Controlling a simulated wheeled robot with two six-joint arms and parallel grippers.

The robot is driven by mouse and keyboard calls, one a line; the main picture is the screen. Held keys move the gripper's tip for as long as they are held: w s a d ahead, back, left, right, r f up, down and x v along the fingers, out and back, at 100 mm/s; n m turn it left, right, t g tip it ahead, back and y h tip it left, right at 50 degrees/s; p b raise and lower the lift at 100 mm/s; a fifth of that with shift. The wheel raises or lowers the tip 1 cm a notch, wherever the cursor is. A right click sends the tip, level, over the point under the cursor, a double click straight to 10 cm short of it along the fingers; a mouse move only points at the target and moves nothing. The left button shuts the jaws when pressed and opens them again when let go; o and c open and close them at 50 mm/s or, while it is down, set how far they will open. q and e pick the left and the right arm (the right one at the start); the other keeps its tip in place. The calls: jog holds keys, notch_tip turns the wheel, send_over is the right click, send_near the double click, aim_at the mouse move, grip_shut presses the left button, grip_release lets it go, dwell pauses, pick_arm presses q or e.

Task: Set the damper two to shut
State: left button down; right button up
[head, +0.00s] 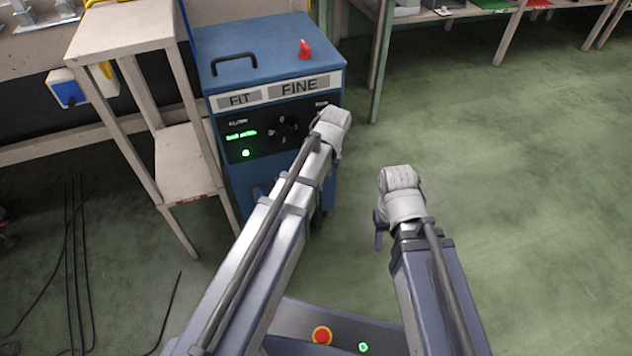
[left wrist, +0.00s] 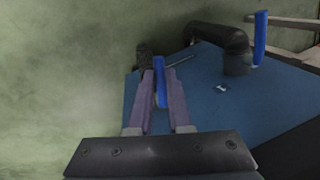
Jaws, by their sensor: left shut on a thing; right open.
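A blue lever (left wrist: 161,92) stands between the two purple fingers of my left gripper (left wrist: 159,76) in the left wrist view. The gripper is shut on it. A dark fitting behind it is partly hidden by the fingers. A second blue lever (left wrist: 260,38) stands on a black elbow pipe (left wrist: 236,55) at upper right, apart from the gripper. I see no number on either lever. In the head view, my left arm hides its fingers in front of the blue cabinet (head: 270,40). My right gripper (head: 379,238) hangs right of the cabinet, touching nothing; its fingers are mostly hidden.
The cabinet has a black panel (head: 243,141) with green lights, a black handle (head: 234,62) and a red object (head: 304,49) on top. A pale wooden stand (head: 185,165) is close on its left. Cables (head: 75,270) lie on the left floor. Green floor on the right is clear.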

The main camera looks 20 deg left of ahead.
pick_arm(q)
jog(key=shift+a, duration=0.1)
jog(key=shift+w+a+m+t, duration=0.1)
jog(key=shift+a+m+t, duration=0.5)
jog(key=shift+m, duration=1.35)
jog(key=shift+w+a+m+t, duration=0.1)
jog(key=shift+a+m, duration=0.95)
jog(key=shift+m, duration=0.95)
jog(key=shift+w+a+m+t, duration=0.1)
jog(key=shift+a+m+t, duration=0.2)
jog(key=shift+a+m, duration=1.1)
jog(key=shift+d+m, duration=0.55)
jog(key=shift+m, duration=0.1)
jog(key=c, duration=0.8)
grip_release()
jog(key=shift+c, duration=0.2)
jog(key=shift+r, duration=0.1)
